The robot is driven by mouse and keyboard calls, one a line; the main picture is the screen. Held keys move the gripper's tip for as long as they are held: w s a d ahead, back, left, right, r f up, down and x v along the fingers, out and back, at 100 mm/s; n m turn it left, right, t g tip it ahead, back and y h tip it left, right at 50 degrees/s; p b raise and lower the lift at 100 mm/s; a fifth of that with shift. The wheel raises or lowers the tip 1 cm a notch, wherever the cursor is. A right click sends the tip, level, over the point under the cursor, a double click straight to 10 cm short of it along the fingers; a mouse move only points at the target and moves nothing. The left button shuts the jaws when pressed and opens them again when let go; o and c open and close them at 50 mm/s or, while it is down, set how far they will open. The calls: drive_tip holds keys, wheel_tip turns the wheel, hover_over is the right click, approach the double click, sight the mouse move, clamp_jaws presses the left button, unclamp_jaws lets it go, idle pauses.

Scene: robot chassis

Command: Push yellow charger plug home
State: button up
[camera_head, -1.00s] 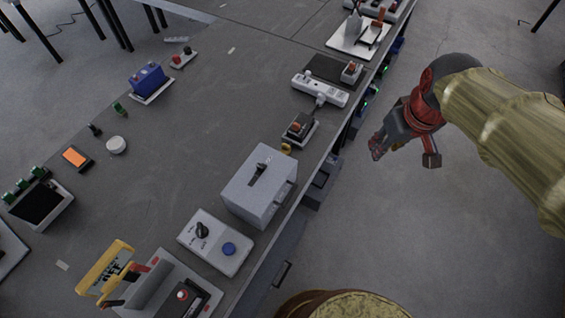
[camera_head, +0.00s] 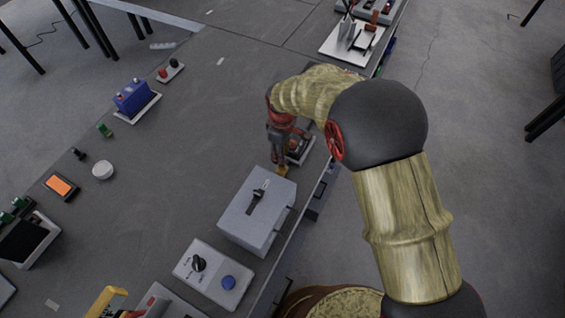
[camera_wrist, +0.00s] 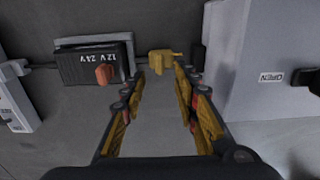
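The yellow charger plug (camera_wrist: 161,62) lies just beyond my fingertips in the wrist view, with its prongs pointing right. A small dark block, perhaps the socket (camera_wrist: 197,58), is to its right, beside the grey box; a small gap seems to separate them. My gripper (camera_wrist: 160,78) is open, one finger towards each side of the plug; I cannot tell whether they touch it. In the head view my gripper (camera_head: 280,164) points down at the bench edge, and a bit of the yellow plug (camera_head: 283,171) shows below it.
A black box marked 12V 24V (camera_wrist: 94,66) with an orange part stands left of the plug. The grey box with a lever (camera_head: 256,209) stands close on the other side. A white control panel (camera_head: 213,273) is farther along the bench. Open floor lies to the right.

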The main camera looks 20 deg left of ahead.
sight(282, 169)
wheel_tip(282, 169, down, 6)
drive_tip(key=shift+f+b, duration=0.1)
drive_tip(key=shift+b, duration=0.4)
drive_tip(key=shift+c, duration=1.1)
clamp_jaws()
